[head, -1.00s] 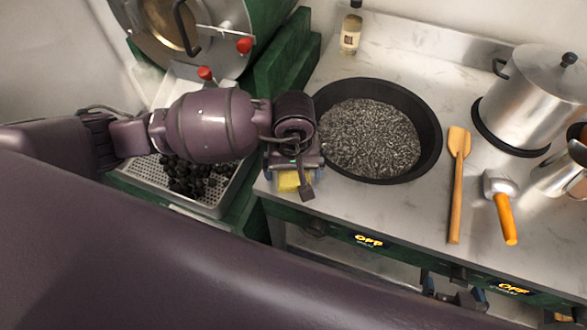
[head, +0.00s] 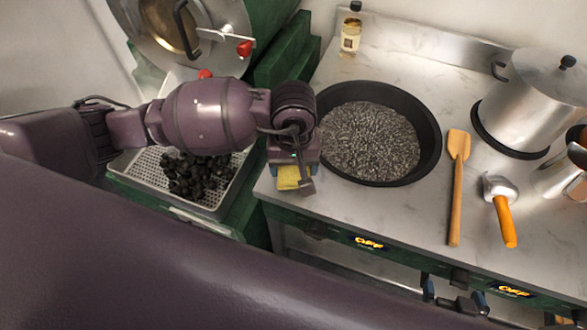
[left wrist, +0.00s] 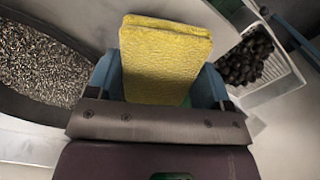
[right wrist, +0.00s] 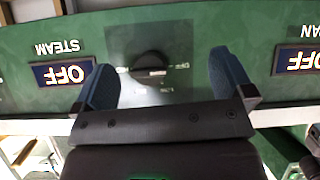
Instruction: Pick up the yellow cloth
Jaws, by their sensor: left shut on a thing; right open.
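The yellow cloth (head: 289,178) is a folded, thick pad at the front left corner of the steel counter, left of the pan. My left gripper (left wrist: 160,82) is shut on it, with a blue finger on each side of the cloth (left wrist: 163,55) in the left wrist view. In the head view my left gripper (head: 293,184) partly hides the cloth, and I cannot tell if it touches the counter. My right gripper (right wrist: 163,75) is open and empty, facing the green counter front. It also shows low in the head view (head: 456,297).
A black pan (head: 432,155) of dark grains stands right of my left gripper. A perforated tray (head: 128,165) with chestnuts (head: 197,177) lies left. A wooden spatula (head: 457,190), an orange-handled scoop (head: 504,215) and a steel pot (head: 535,100) stand right. Clear counter lies before the pan.

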